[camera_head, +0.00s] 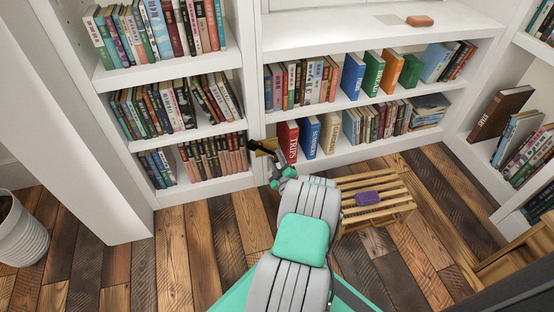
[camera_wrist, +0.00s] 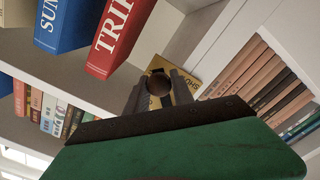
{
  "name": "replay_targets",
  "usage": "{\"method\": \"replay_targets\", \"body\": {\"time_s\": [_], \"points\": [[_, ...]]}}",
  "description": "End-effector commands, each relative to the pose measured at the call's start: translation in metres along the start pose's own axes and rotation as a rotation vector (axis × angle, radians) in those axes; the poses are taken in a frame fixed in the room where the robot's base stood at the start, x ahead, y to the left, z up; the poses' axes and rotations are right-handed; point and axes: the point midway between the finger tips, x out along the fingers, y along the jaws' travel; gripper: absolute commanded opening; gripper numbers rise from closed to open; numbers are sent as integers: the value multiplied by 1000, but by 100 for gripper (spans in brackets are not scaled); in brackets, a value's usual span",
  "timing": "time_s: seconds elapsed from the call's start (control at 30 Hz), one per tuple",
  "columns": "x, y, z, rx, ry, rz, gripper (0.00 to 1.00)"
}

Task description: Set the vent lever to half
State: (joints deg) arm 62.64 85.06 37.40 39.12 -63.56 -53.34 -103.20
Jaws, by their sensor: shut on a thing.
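The vent lever shows in the wrist view as a round brown knob (camera_wrist: 159,84) between my gripper's fingers. Behind it is a brass-coloured plate (camera_wrist: 186,92) with dark lettering, partly covered by the fingers. In the head view the brass plate (camera_head: 268,146) is on the upright between two bookcase sections, with dark parts beside it. My gripper (camera_head: 272,160) reaches up to it from below right. In the wrist view my gripper (camera_wrist: 160,90) is shut on the knob. The lever's arm and pivot are mostly hidden, and I cannot tell its setting.
White bookcases with books (camera_head: 202,158) stand left and behind. Blue and red volumes (camera_wrist: 112,35) are close to the gripper. A slatted wooden crate (camera_head: 390,190) with a purple item (camera_head: 368,198) stands on the floor at right. A white pot (camera_head: 22,232) stands at far left.

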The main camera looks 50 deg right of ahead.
Motion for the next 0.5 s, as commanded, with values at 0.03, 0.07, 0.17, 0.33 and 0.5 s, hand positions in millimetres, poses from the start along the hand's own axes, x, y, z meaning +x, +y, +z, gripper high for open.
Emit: {"method": "replay_targets", "body": {"time_s": [0.03, 0.07, 0.17, 0.33, 0.5], "points": [[2, 1, -1, -7, 4, 0, 0], [2, 1, -1, -7, 4, 0, 0], [2, 1, -1, -6, 4, 0, 34], [1, 1, 1, -3, 0, 1, 48], [0, 2, 2, -1, -2, 2, 50]]}}
